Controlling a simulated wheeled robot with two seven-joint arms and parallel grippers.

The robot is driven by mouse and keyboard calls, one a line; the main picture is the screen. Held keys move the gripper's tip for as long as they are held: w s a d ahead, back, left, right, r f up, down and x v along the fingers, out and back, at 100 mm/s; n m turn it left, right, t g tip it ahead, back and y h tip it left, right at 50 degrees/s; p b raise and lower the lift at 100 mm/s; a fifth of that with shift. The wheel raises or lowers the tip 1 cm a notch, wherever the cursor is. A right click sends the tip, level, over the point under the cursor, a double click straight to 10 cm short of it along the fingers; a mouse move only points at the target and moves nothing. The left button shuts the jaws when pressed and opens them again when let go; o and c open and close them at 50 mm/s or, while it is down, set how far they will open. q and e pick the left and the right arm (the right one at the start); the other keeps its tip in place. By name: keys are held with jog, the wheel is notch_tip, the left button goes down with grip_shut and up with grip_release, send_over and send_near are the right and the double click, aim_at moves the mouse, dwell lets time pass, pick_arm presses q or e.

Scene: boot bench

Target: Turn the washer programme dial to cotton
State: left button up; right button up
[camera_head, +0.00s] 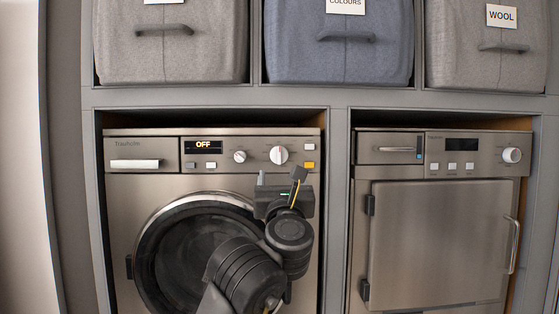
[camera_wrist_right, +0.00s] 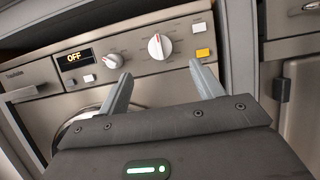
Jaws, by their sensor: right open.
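The washer (camera_head: 150,180) stands on the left with a round dark door. Its display (camera_head: 203,147) reads OFF. Two white dials sit right of the display: a smaller one (camera_head: 240,156) and a larger one (camera_head: 279,155) with a red mark visible in the wrist view (camera_wrist_right: 159,46). The lettering around them is too small to read. My right gripper (camera_head: 280,178) is in front of the panel, just below the larger dial. In the wrist view its fingers (camera_wrist_right: 162,82) are apart and empty, pointing at the panel, with the larger dial beyond the gap. My left gripper is not in view.
A white button (camera_head: 309,147) and a yellow button (camera_head: 308,165) sit right of the larger dial. A second machine (camera_head: 440,230) with a square door and a protruding handle stands at right. Fabric bins (camera_head: 340,50) fill the shelf above. A grey post (camera_head: 335,210) separates the machines.

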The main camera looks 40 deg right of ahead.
aim_at(279, 156)
jog(key=p+x, duration=0.3)
jog(key=x, duration=0.8)
jog(key=c, duration=1)
jog(key=shift+s+a+f+m+h+b, duration=0.1)
jog(key=shift+m+h+b, duration=0.2)
jog(key=shift+m+b, duration=0.15)
jog(key=m+g+b, duration=0.1)
jog(key=m+b, duration=0.1)
jog(key=m+g+h+b, duration=0.1)
jog(key=m+b, duration=0.2)
jog(key=shift+h, duration=0.3)
jog(key=m+g+b, duration=0.1)
jog(key=m+b, duration=0.1)
jog(key=shift+a+m+h, duration=0.1)
jog(key=shift+m+h, duration=0.25)
jog(key=shift+h, duration=0.05)
jog(key=shift+m+g+h+b, duration=0.3)
jog(key=shift+m+g+b, duration=0.4)
jog(key=shift+m, duration=0.4)
jog(key=shift+r, duration=0.25)
